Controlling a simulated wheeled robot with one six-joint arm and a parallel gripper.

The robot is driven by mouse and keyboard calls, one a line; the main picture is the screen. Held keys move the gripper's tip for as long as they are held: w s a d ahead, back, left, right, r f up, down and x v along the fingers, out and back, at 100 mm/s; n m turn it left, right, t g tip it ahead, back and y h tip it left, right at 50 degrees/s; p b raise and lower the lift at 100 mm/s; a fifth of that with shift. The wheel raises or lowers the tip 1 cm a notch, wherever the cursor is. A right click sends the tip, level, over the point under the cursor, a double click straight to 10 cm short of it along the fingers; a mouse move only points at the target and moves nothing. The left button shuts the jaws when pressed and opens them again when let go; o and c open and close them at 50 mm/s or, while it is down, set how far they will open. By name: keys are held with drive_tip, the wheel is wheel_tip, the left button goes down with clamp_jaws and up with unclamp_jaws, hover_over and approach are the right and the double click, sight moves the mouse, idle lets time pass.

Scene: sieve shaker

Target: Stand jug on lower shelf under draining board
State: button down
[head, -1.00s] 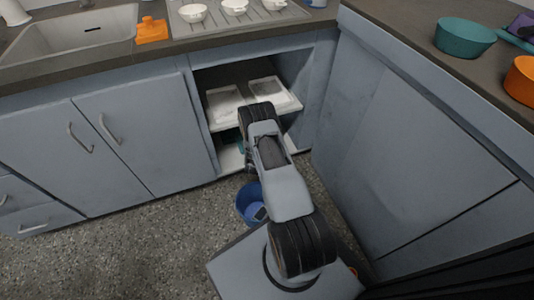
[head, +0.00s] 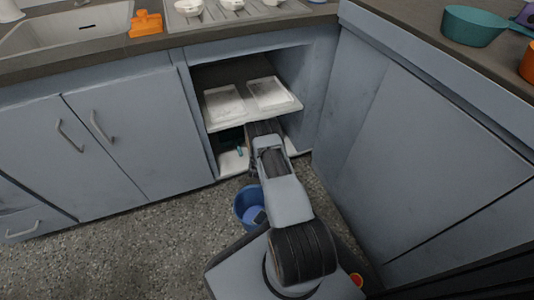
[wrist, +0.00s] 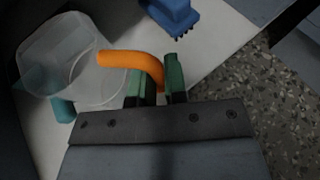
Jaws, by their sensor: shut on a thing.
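The jug (wrist: 75,62) is clear, with an orange handle (wrist: 135,60). In the wrist view my gripper (wrist: 158,82) is shut on the handle, with one green fingertip on each side of it. The jug is over the white lower shelf (wrist: 215,60); I cannot tell whether its base touches. In the head view the lower shelf (head: 232,163) shows beneath the upper shelf, under the draining board (head: 237,14). My arm and the upper shelf hide the jug and gripper there.
A blue object (wrist: 172,14) with bristle-like ends and a teal item (wrist: 62,108) are near the jug. The upper shelf (head: 255,114) bears two white trays close above my arm. A blue bucket (head: 248,205) stands on the floor in front. A cupboard side (head: 315,95) bounds the right.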

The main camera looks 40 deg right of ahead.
drive_tip(key=shift+f, duration=0.1)
drive_tip(key=c, duration=1.2)
unclamp_jaws()
drive_tip(key=shift+o, duration=0.2)
